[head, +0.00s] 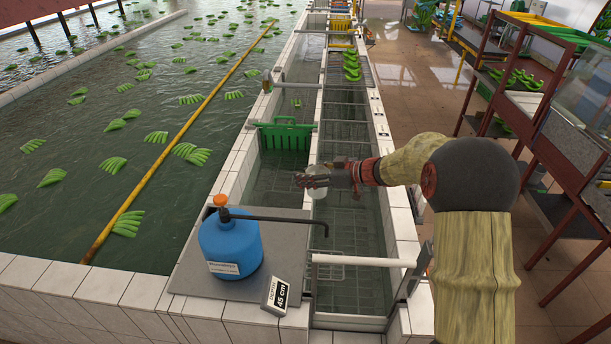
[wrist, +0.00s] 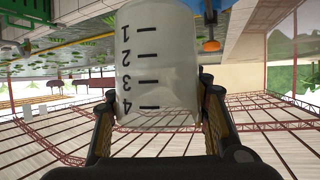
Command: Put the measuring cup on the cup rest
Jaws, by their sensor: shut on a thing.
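The measuring cup (wrist: 165,65) is a translucent white cup with black marks numbered 1 to 4, upside down in the wrist picture. My gripper (wrist: 160,105) is shut on it, with one finger on each side. In the head view the cup (head: 317,193) is small and pale at my gripper (head: 308,180), held above the narrow water channel. My fingers hide part of it there. I cannot tell for certain which thing is the cup rest. A grey board (head: 192,262) lies on the tiled corner, left of and nearer than the cup.
A blue jug (head: 230,245) with an orange cap and a black spout stands on the board beside a "45 cm" sign (head: 276,292). A white bar (head: 363,261) crosses the channel. A large banana pool (head: 70,130) lies left.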

